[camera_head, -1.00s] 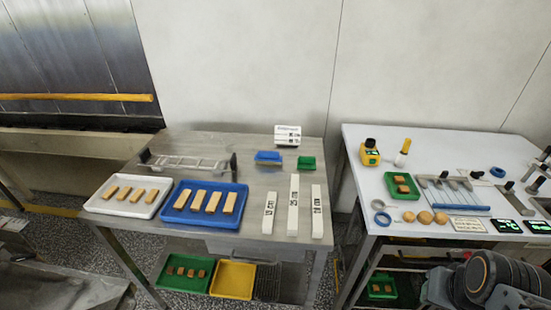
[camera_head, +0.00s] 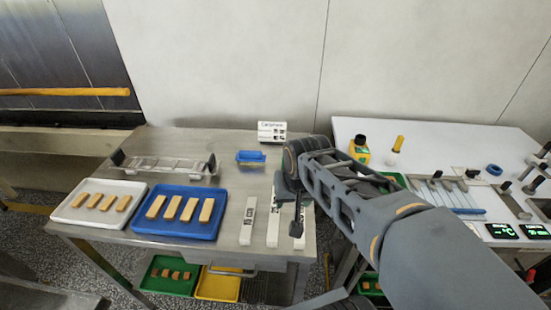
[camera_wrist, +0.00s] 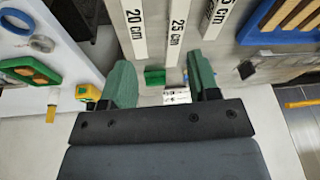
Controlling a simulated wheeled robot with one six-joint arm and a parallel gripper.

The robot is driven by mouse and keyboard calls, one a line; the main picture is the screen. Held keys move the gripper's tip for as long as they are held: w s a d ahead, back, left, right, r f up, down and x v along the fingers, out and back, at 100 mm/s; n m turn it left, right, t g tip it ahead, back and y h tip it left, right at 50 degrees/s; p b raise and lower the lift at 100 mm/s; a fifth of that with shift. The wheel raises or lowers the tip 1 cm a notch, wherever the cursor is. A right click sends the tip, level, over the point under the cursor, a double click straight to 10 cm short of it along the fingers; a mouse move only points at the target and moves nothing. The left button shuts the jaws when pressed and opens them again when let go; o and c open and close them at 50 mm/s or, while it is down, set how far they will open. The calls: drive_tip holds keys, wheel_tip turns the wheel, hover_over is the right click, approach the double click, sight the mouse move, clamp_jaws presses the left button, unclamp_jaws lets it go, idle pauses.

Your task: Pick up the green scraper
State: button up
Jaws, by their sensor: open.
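The green scraper (camera_wrist: 155,76) is a small green block on the steel table, seen in the wrist view between my fingers and apart from both. In the head view my arm hides it. My gripper (camera_wrist: 160,64) is open and empty, with a dark green finger on each side of the picture. In the head view my gripper (camera_head: 290,208) hangs above the right part of the steel table, over the white length bars.
White length bars (camera_head: 248,220) lie at the table's front right. A blue tray (camera_head: 182,233) and a white tray (camera_head: 58,215) hold tan bars. A white table (camera_head: 440,150) is at right.

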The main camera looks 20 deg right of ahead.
drive_tip(key=w+d+r+m+g+p, duration=0.1)
drive_tip(key=w+d+r+m+p, duration=0.15)
drive_tip(key=w+m, duration=0.55)
drive_tip(key=w+d+r+m+g+p, duration=0.1)
drive_tip(key=w+d+r+m+p, duration=0.25)
drive_tip(key=w, duration=0.95)
drive_tip(key=w+d+f+m+g, duration=0.1)
drive_tip(key=w+d+f+m, duration=0.4)
drive_tip(key=w+m, duration=0.25)
drive_tip(key=shift+m, duration=0.5)
drive_tip(key=f, duration=0.8)
drive_tip(key=shift+d+p, duration=0.35)
drive_tip(key=shift+p, duration=0.05)
drive_tip(key=shift+w+d+f+p, duration=0.1)
drive_tip(key=shift+f+p, duration=0.95)
drive_tip(key=shift+f, duration=2.15)
drive_tip(key=shift+c, duration=0.2)
clamp_jaws()
